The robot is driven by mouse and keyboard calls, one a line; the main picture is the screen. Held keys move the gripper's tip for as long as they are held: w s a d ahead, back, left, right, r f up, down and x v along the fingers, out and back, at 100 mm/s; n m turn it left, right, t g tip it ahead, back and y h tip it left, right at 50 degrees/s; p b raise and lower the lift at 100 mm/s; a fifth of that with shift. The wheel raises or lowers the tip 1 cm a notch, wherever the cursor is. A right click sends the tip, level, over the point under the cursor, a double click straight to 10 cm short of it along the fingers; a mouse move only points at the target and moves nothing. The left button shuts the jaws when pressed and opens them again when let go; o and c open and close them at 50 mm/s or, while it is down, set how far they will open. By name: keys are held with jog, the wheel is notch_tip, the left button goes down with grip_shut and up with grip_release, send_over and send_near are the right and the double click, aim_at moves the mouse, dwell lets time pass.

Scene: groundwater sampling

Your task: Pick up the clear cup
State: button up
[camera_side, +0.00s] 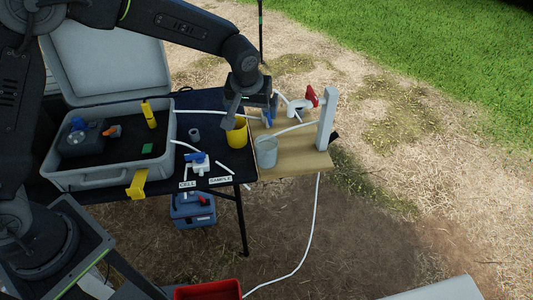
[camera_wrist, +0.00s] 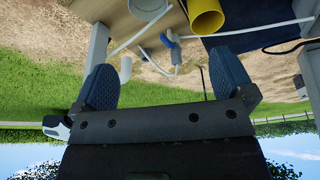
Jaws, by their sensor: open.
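A pale grey, see-through-looking cup (camera_side: 265,151) stands upright on the wooden board; I take it as the clear cup. It also shows, cut off by the top edge, in the wrist view (camera_wrist: 147,8). My gripper (camera_side: 250,112) is above and behind it, apart from it, near a yellow cup (camera_side: 237,131). In the wrist view my gripper (camera_wrist: 166,80) has its two blue-padded fingers spread wide with nothing between them. The yellow cup lies right of the grey cup in the wrist view (camera_wrist: 205,17).
The wooden board (camera_side: 295,163) carries a white post (camera_side: 326,118), white tubing and a red-handled fitting (camera_side: 312,96). The black table (camera_side: 215,103) holds an open grey case (camera_side: 100,178), a small grey cup (camera_side: 195,135) and a blue-and-white valve (camera_side: 199,161). A red bin (camera_side: 208,290) is below.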

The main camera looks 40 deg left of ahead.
notch_tip(320, 180, down, 7)
jog(key=w+d, duration=0.2)
jog(key=w, duration=0.1)
send_near(267, 147)
jog(key=s+d+f, duration=0.1)
jog(key=d, duration=0.1)
jog(key=shift+n, duration=0.4)
jog(key=shift+a+x, duration=0.15)
jog(key=shift+x, duration=0.95)
jog(key=shift+a+x, duration=0.2)
jog(key=shift+x, duration=0.9)
jog(key=shift+a+x, duration=0.15)
jog(key=shift+x, duration=0.95)
jog(key=shift+r, duration=0.1)
jog(key=shift+c, duration=0.5)
jog(key=c, duration=0.9)
